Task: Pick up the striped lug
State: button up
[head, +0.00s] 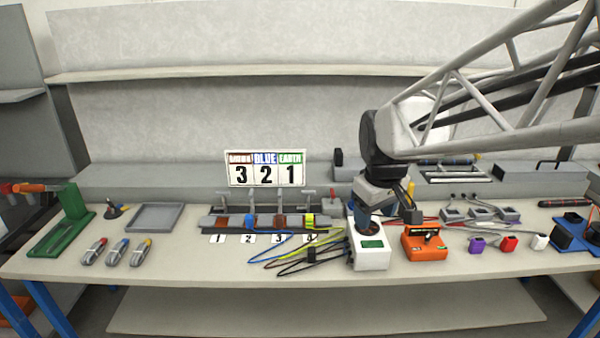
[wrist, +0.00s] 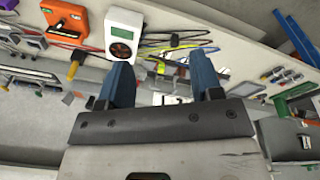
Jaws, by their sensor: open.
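The lug that looks striped, yellow-green with a dark band (head: 309,221), sits in the block (head: 262,222) on the bench, above the number 4 card. A small yellow patch (wrist: 161,67) between my fingers in the wrist view may be this lug; it is too small to be sure. My gripper (head: 385,212) is open, to the right of the block, over or in front of the white meter box (head: 370,250). In the wrist view, my gripper (wrist: 163,72) shows two blue fingers apart with nothing gripped between them. The lug is apart from the fingers.
Blue and red-brown pieces sit in the block beside the striped one. Loose cables (head: 300,252) lie in front of it. A sign (head: 264,169) stands behind. An orange box (head: 424,245) is at the right, a grey tray (head: 157,217) at the left. The bench's front strip is mostly clear.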

jog(key=w+a+f+n, duration=0.2)
jog(key=w+f+n, duration=0.1)
jog(key=w, duration=0.8)
jog(key=n+g, duration=0.2)
jog(key=n, duration=0.7)
send_over(311, 215)
jog(key=f, duration=2)
jog(key=shift+s, duration=0.4)
jog(key=shift+w+f, duration=0.25)
jog(key=shift+f, duration=0.1)
jog(key=shift+f, duration=1.3)
jog(key=shift+w+f, duration=0.1)
jog(key=shift+f, duration=2.55)
